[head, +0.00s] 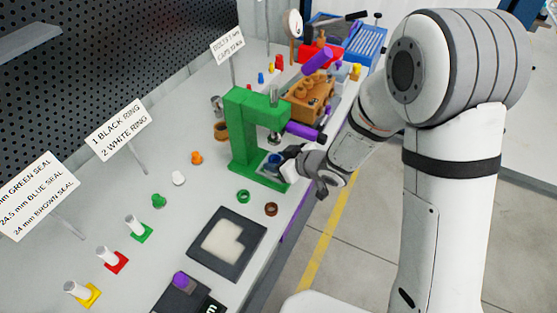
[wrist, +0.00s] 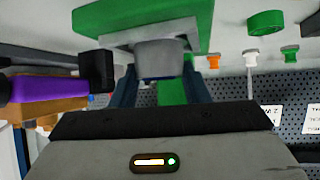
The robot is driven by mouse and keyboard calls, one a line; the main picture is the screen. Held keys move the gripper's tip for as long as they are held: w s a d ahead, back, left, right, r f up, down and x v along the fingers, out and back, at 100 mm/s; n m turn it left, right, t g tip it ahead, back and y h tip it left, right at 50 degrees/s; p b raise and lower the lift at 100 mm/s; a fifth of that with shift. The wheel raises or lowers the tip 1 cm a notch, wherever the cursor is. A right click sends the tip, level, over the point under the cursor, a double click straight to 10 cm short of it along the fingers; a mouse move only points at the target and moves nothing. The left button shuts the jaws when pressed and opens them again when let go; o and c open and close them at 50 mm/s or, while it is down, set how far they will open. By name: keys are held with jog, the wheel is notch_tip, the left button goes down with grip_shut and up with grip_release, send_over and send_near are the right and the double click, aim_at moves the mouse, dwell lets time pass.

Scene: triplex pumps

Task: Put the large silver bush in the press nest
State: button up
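The green press (head: 243,135) stands on the bench, its ram above its base. My gripper (head: 277,161) reaches in from the right, low over the press base. In the wrist view my gripper's dark blue fingers (wrist: 160,88) lie against both sides of the silver bush (wrist: 160,58). The bush's end is at the grey plate (wrist: 120,38) of the press base, where the nest is. Whether it is fully seated cannot be told. In the head view the fingers mostly hide the bush and nest.
The purple press handle (head: 304,131) sticks out just above my gripper. A green ring (head: 243,196) and a brown ring (head: 271,209) lie in front of the press. A brown block (head: 312,98) stands behind it. A dark tray (head: 251,258) lies nearer on the bench.

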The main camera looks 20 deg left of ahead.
jog(key=o, duration=0.4)
jog(key=shift+r, duration=0.15)
jog(key=shift+r, duration=0.2)
jog(key=p+v, duration=0.1)
jog(key=v, duration=1.1)
jog(key=w+d+r+m+t+h, duration=0.25)
jog(key=d+r+m+h, duration=0.2)
jog(key=d, duration=0.55)
jog(key=w+d+r+m+t+h, duration=0.25)
jog(key=d+h, duration=0.25)
jog(key=d, duration=0.5)
jog(key=s+d+r+m+g, duration=0.2)
jog(key=s+d+m+g, duration=0.1)
jog(key=s, duration=0.4)
jog(key=s+d+r+m+g+h, duration=0.1)
jog(key=s+d+m, duration=0.3)
jog(key=s, duration=0.4)
jog(key=shift+s+r+g, duration=0.25)
jog(key=shift+r+g, duration=0.4)
jog(key=shift+g, duration=0.25)
